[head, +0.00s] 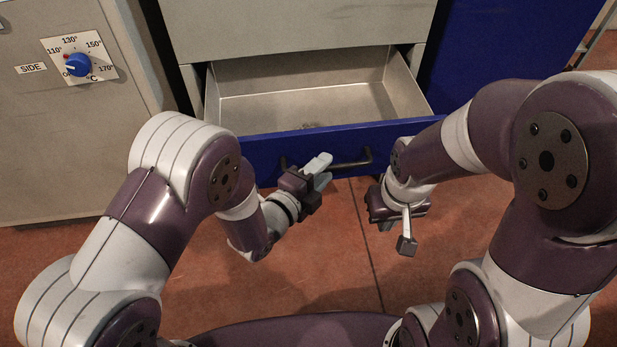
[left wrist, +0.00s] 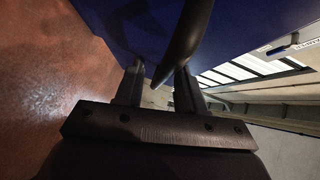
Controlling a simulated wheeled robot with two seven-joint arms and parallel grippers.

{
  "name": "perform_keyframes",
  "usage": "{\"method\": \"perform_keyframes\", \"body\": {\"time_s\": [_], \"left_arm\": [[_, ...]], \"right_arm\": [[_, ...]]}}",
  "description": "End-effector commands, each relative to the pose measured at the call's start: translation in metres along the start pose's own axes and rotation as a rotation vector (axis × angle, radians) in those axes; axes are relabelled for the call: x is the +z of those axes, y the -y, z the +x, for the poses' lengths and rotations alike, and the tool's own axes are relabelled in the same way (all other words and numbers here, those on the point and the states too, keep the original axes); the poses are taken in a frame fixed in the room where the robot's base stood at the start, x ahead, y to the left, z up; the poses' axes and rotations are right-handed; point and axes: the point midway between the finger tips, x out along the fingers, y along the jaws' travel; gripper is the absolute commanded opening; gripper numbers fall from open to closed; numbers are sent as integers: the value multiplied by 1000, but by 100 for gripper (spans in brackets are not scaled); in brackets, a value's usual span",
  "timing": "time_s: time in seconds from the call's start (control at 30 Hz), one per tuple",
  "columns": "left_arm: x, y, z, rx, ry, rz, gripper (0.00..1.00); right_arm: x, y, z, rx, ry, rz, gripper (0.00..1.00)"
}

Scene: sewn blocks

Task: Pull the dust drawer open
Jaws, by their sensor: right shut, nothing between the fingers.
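The dust drawer (head: 300,104) is a pale metal tray with a blue front (head: 400,135), standing pulled out from the grey cabinet. Its inside is visible, with a small dark patch on the floor. A dark bar handle (head: 353,164) crosses the front. My left gripper (head: 322,172) is at the handle, its fingers on either side of the bar. The left wrist view shows the handle (left wrist: 188,40) running between the fingers; whether they press on it is unclear. My right gripper (head: 395,228) is shut and empty, in front of the drawer at the right, apart from the handle.
The grey cabinet (head: 290,25) rises behind the drawer. At the left stands a grey panel with a blue temperature knob (head: 78,65) and a SIDE label (head: 31,69). A blue panel (head: 510,50) is at the right. Red tiled floor (head: 330,255) lies below the drawer.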

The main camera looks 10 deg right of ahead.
Motion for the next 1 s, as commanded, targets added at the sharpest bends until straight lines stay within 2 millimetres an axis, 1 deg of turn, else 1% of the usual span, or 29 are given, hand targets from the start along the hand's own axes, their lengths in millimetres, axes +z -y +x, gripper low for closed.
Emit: {"method": "perform_keyframes", "body": {"time_s": [0.03, 0.2, 0.3, 0.4, 0.5, 0.57, 1.0], "left_arm": [[0, 5, -13, 4, 3, -1, 39], [0, 6, -61, 3, 4, -2, 39], [0, 5, -84, 2, 4, -2, 39], [0, 3, -101, 2, 4, -2, 39], [0, 2, -110, 1, 2, 0, 39], [0, 1, -112, 0, 1, 0, 39], [0, 1, -112, 0, 1, 0, 39]], "right_arm": [[-1, 0, -10, 0, 0, 0, 0], [-3, 0, -28, 0, 0, 0, 0], [-4, 0, -34, 0, 0, 0, 0], [-4, 0, -37, 0, 0, 0, 0], [-5, 0, -38, 0, 0, 0, 0], [-5, 0, -38, 0, 0, 0, 0], [-4, 0, -37, 0, 0, 0, 0]]}}
